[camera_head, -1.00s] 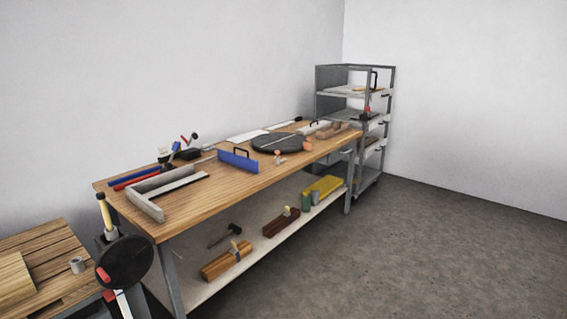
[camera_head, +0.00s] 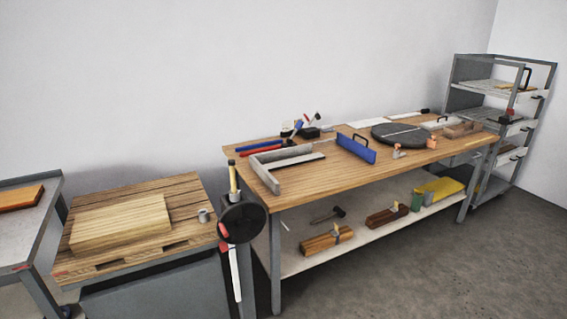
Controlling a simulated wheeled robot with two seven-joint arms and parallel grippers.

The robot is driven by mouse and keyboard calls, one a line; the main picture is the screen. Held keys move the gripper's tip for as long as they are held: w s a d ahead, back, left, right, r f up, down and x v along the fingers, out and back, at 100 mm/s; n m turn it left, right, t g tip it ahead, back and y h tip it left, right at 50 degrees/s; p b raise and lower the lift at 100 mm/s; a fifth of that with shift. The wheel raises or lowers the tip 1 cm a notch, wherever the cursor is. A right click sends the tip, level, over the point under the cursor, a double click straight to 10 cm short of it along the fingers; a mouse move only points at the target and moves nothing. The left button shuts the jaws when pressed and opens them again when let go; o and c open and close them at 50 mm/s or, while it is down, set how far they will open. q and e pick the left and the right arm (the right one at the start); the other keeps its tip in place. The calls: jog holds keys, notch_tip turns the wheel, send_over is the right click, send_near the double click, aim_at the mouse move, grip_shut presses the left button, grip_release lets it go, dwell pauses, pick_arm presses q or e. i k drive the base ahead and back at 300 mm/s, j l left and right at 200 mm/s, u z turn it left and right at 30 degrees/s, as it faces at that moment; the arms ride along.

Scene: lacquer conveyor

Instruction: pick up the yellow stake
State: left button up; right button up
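No piece is clearly recognisable as a yellow stake. A slim upright yellow stick with a dark top (camera_head: 233,177) stands at the grey post between the two tables, above a black round disc (camera_head: 243,219). A yellow block-like piece (camera_head: 441,188) lies on the lower shelf of the long workbench, at its right end. Neither of my grippers shows in the head view.
The long wooden workbench (camera_head: 375,171) carries a blue fence-like piece (camera_head: 356,148), a dark round plate (camera_head: 404,135) and grey angle pieces. A pallet-topped table (camera_head: 185,187) and a grey cart (camera_head: 52,222) are at left, a shelf rack (camera_head: 455,88) at right. Floor is free at lower right.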

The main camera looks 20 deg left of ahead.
aim_at(232, 162)
jog(key=u, duration=1.7)
jog(key=i+l, duration=0.15)
jog(key=i, duration=0.2)
jog(key=i+l, duration=0.1)
jog(key=i, duration=0.2)
